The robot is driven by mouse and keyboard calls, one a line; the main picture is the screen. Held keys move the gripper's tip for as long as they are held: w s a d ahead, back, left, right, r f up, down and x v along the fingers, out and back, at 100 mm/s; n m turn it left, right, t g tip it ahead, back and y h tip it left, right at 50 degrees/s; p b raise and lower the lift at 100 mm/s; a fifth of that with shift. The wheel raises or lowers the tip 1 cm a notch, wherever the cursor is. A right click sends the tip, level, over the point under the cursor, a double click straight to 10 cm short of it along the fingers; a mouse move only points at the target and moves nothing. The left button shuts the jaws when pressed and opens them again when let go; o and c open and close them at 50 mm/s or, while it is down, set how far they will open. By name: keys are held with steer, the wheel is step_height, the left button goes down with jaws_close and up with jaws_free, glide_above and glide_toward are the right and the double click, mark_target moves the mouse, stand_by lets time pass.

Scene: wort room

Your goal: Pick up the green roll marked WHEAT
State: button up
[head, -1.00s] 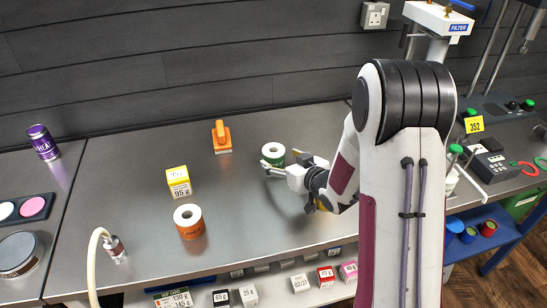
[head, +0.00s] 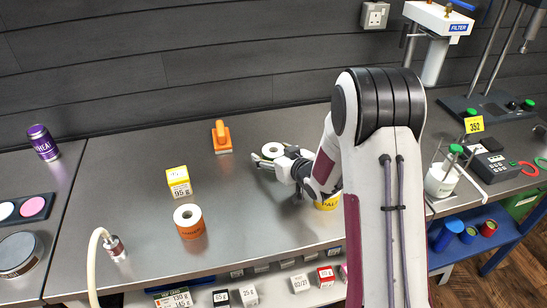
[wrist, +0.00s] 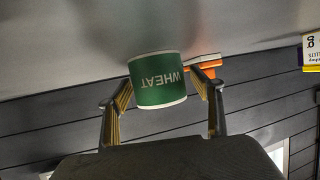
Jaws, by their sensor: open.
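The green roll marked WHEAT (wrist: 157,82) shows in the wrist view, with its lettering upside down in the picture. It lies between the two fingers of my open gripper (wrist: 158,97), and I cannot tell whether either finger touches it. In the head view the roll's white top ring (head: 272,150) shows on the steel bench, upright. My gripper (head: 268,164) is low in front of it there and hides most of its green side.
An orange scraper-like tool (head: 221,137) lies left of the roll. A yellow 95 g box (head: 178,182) and an orange roll (head: 189,222) stand further left. A yellow roll (head: 327,203) stands beside my arm, partly hidden. A purple can (head: 43,143) is far left.

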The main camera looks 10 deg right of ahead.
mark_target(272, 148)
stand_by(0.3)
steer(key=c, duration=1.3)
steer(key=shift+r, duration=5.05)
